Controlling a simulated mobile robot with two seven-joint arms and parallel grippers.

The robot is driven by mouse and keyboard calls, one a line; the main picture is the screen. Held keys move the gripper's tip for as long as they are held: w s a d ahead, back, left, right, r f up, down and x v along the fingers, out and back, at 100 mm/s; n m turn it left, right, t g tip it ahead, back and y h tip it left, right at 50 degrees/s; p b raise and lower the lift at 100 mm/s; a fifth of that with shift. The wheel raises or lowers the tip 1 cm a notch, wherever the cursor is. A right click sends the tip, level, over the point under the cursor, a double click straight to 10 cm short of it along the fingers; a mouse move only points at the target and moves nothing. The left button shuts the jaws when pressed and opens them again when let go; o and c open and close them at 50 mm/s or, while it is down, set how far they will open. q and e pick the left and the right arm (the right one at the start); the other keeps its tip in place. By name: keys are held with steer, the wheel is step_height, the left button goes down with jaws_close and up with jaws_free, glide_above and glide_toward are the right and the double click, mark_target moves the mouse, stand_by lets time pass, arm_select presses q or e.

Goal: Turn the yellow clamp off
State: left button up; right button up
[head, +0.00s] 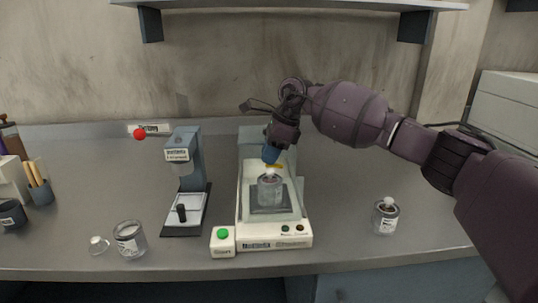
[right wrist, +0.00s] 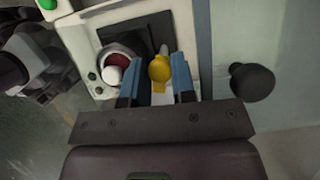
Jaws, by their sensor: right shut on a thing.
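The yellow clamp (head: 274,166) is on the white mixing machine (head: 246,225), above a glass jar (head: 270,192) with a white knob on top. My right gripper (head: 270,154) reaches down to it from above and hides much of it in the head view. In the right wrist view the yellow clamp (right wrist: 160,70) sits between the two blue fingers of my right gripper (right wrist: 158,78), which is shut on it. The jar, with its white knob (right wrist: 112,75) and dark red contents, is just left of the fingers. My left gripper is not in view.
A green button (head: 223,234) is on the machine's front left corner. An open jar (head: 129,240) and a loose lid (head: 98,245) are front left; another jar (head: 385,217) stands right.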

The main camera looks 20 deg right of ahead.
steer(key=shift+n, duration=0.4)
steer(key=o, duration=0.9)
steer(key=shift+c, duration=0.2)
steer(key=shift+o, duration=0.3)
steer(key=p+v, duration=0.1)
steer(key=v, duration=0.9)
steer(key=shift+r, duration=0.4)
